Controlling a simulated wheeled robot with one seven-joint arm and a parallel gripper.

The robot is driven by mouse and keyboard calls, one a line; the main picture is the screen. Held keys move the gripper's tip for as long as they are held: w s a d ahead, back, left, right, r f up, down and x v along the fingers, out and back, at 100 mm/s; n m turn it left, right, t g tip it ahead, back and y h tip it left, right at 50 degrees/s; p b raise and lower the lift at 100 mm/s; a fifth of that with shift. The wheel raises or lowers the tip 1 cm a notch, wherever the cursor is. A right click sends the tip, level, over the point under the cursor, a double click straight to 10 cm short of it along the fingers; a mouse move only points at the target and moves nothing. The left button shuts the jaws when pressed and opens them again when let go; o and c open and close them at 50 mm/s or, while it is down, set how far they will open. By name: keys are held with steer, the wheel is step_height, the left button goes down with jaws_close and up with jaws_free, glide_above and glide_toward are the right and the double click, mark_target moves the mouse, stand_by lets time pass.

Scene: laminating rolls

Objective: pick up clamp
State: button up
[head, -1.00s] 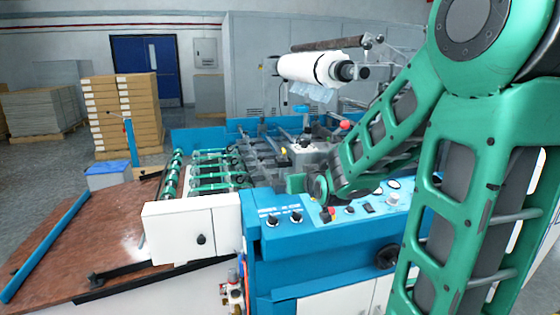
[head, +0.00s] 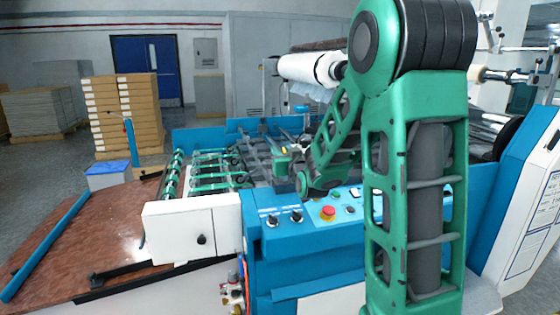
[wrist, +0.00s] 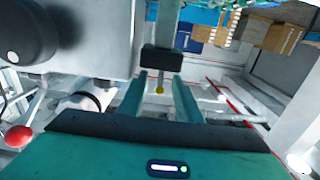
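My gripper (wrist: 160,78) shows in the wrist view with its two green fingers apart and a clear gap between them. A dark block on a grey metal bar (wrist: 162,60) lies just beyond the fingertips, in line with the gap. It may be the clamp, but I cannot tell for sure. A small yellow tip (wrist: 159,90) shows below this block, between the fingers. Nothing is visibly held. In the head view my gripper is small and partly hidden by my arm, above the blue machine (head: 262,232), so the clamp cannot be made out there.
A white roll (head: 308,68) hangs above the machine. A red button (head: 327,213) and several knobs sit on the control panel. A red knob (wrist: 18,135) and a large dark round part (wrist: 28,30) are at the left of the wrist view. Stacked cartons (head: 125,112) stand behind.

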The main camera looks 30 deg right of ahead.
steer(key=x, duration=0.4)
steer(key=shift+w, duration=0.2)
jaws_close()
steer(key=s+a+r, duration=0.6)
steer(key=a+r, duration=0.3)
steer(key=r, duration=0.2)
steer(key=shift+s+a, duration=0.15)
steer(key=shift+a, duration=0.2)
